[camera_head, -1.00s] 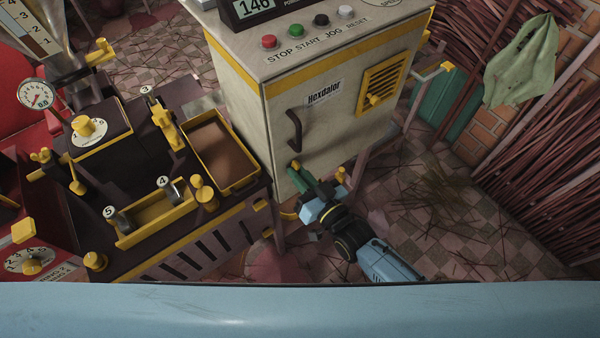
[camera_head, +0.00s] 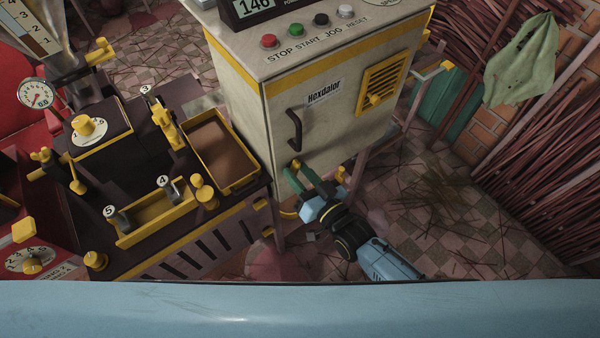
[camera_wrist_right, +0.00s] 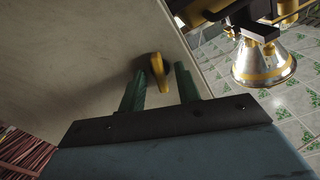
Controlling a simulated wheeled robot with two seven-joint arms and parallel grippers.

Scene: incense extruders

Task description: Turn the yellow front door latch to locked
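The front door (camera_head: 330,125) of the pale cabinet is closed. The small yellow latch (camera_head: 296,163) sits low on the door, near its left edge, at the tips of my right gripper. My right gripper (camera_head: 302,172) has two green fingers held apart. In the right wrist view the yellow latch (camera_wrist_right: 156,72) stands out from the door between the open fingers (camera_wrist_right: 163,80), closer to the left finger; I cannot tell whether they touch. My left gripper is not in view.
A dark curved handle (camera_head: 295,130) is above the latch. A yellow vent (camera_head: 383,87) is on the same door. The dark machine with a yellow-rimmed tray (camera_head: 257,180) stands to the left. The tiled floor at right (camera_head: 430,210) has scattered sticks.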

